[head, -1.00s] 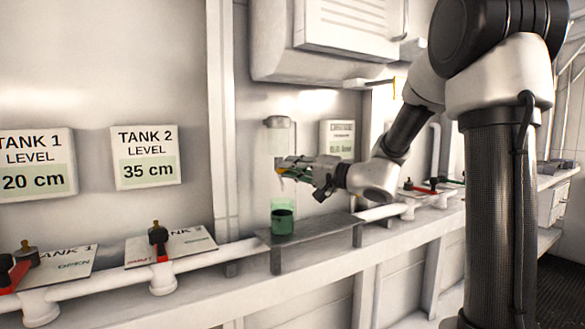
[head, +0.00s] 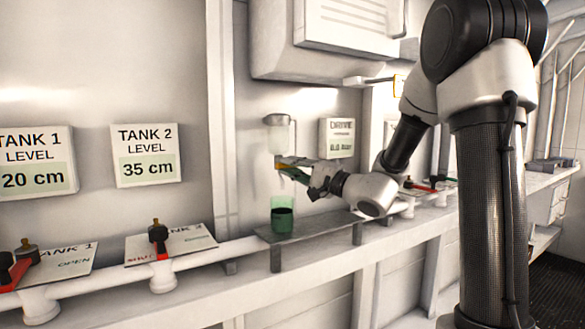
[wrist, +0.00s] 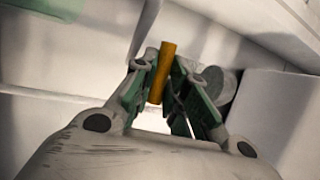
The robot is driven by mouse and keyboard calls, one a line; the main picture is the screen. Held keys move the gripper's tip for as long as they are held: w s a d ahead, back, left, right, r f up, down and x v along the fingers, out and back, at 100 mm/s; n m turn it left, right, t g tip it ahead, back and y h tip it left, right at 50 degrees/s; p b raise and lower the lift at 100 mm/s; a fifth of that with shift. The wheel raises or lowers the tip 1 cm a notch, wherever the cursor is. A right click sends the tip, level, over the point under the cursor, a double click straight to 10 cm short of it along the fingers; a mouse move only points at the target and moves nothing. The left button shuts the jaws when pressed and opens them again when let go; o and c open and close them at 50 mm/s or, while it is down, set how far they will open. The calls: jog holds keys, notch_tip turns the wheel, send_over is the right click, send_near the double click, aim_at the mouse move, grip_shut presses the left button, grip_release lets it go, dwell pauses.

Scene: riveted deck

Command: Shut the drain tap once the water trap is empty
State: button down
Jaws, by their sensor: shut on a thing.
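The water trap (head: 278,137) hangs on the wall, a pale bowl under a grey cap. No water level can be made out in it. My gripper (head: 286,167) is just below it, shut on the orange drain tap lever (wrist: 162,72), which stands between the fingers in the wrist view. The tap's body is mostly hidden by the fingers. A green see-through cup (head: 282,214) stands upright below the tap, with dark liquid in its lower part. No stream between tap and cup can be made out.
The cup stands on a grey shelf (head: 310,232) above a white pipe. A small wall panel (head: 337,138) right of the trap has blurred text. Signs read Tank 1, 20 cm (head: 36,163) and Tank 2, 35 cm (head: 145,155). A red-handled valve (head: 160,240) stands lower left.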

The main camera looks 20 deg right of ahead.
jog(key=shift+f, duration=0.1)
jog(key=c, duration=1.4)
grip_release()
jog(key=shift+c, duration=0.2)
jog(key=v, duration=0.8)
